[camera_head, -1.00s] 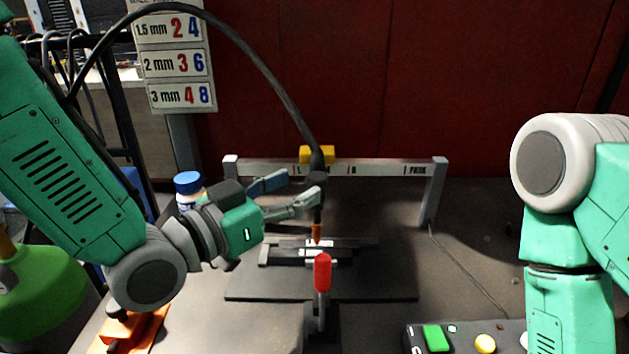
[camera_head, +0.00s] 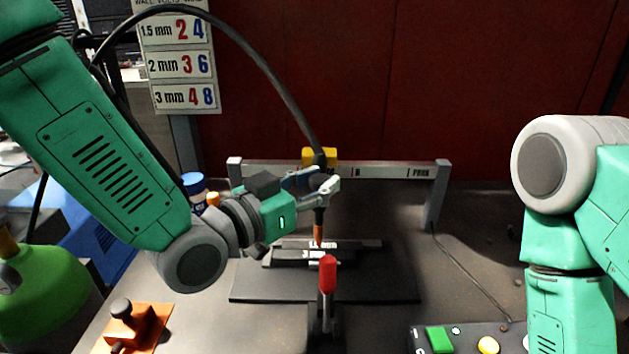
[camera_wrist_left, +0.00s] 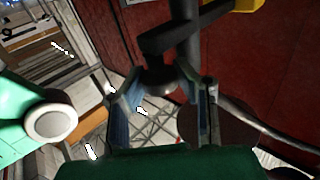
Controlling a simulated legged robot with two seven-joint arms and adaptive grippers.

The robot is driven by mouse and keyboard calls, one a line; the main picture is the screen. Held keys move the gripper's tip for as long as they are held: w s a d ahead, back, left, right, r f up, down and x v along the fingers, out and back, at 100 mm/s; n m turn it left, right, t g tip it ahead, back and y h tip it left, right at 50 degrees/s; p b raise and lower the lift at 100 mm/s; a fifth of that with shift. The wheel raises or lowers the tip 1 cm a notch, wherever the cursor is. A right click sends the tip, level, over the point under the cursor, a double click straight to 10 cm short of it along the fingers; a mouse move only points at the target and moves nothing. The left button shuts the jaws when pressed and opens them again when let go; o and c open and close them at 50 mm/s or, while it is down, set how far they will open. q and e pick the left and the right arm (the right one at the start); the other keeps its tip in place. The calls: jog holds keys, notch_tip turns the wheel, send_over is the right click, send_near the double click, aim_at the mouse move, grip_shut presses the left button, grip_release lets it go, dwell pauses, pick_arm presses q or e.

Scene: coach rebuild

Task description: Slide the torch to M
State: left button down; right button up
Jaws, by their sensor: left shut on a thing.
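The torch (camera_head: 319,215) hangs upright from a yellow carriage (camera_head: 313,157) on the grey rail, with a cable running up from it and a copper-coloured tip at the bottom. My left gripper (camera_head: 325,184) is shut on the torch's dark upper body, just below the rail. In the left wrist view the torch (camera_wrist_left: 160,76) shows between the fingers. The M mark is hidden behind my gripper and the torch. My right gripper is out of view.
Below the tip lie dark metal pieces (camera_head: 285,254) on a black plate (camera_head: 262,290). A red-handled clamp (camera_head: 328,272) stands in front. A button box (camera_head: 463,340) is at the front right, an orange block (camera_head: 147,331) at the front left. The rail's right post (camera_head: 433,197) stands beyond PARK.

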pick_arm(q)
jog(key=shift+d, duration=0.4)
jog(key=c, duration=1.6)
grip_release()
jog(key=shift+d, duration=0.15)
jog(key=o, duration=0.4)
jog(key=shift+d, duration=0.25)
jog(key=shift+s+a, duration=0.15)
jog(key=shift+a, duration=0.25)
jog(key=v, duration=1.1)
jog(key=shift+s, duration=0.15)
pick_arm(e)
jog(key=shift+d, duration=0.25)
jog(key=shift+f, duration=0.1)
pick_arm(q)
jog(key=shift+r, duration=0.1)
